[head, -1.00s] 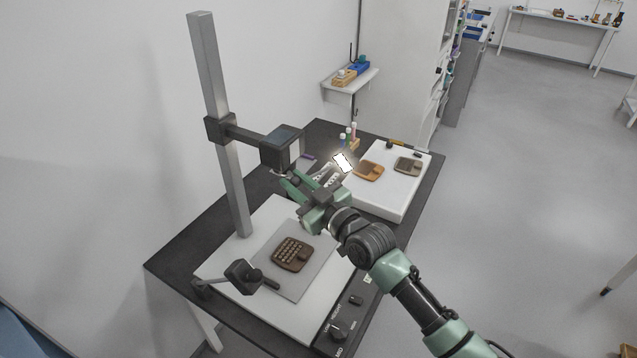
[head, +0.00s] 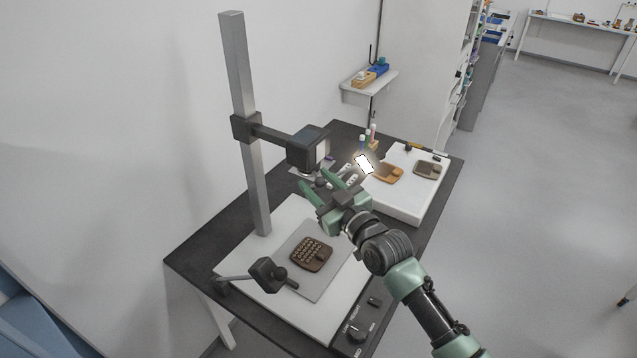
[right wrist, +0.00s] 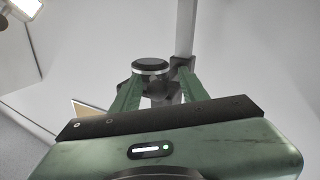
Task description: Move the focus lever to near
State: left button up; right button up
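The dark camera head (head: 304,150) sits on an arm from the grey upright post (head: 247,120), above the copy stand's white base (head: 232,262). My right gripper (head: 318,181) is just below the camera head, its two green fingers spread apart and pointing up towards it. In the right wrist view, a dark round part with a pale ring (right wrist: 152,66) shows beyond and between the open fingers of the gripper (right wrist: 158,82). I see nothing held. I cannot make out the focus lever or its setting. My left gripper is not in view.
A brown studded sherd (head: 311,254) lies on a grey mat (head: 318,288). A jointed dark lamp (head: 268,274) stands at the front left. Behind the gripper are a bright small panel (head: 364,164) and a white tray (head: 408,208) with two brown pieces.

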jog(key=shift+d, duration=0.1)
jog(key=b+v, duration=0.2)
jog(key=v, duration=0.5)
jog(key=shift+s, duration=0.35)
jog(key=shift+d+f, duration=0.1)
jog(key=shift+d, duration=0.05)
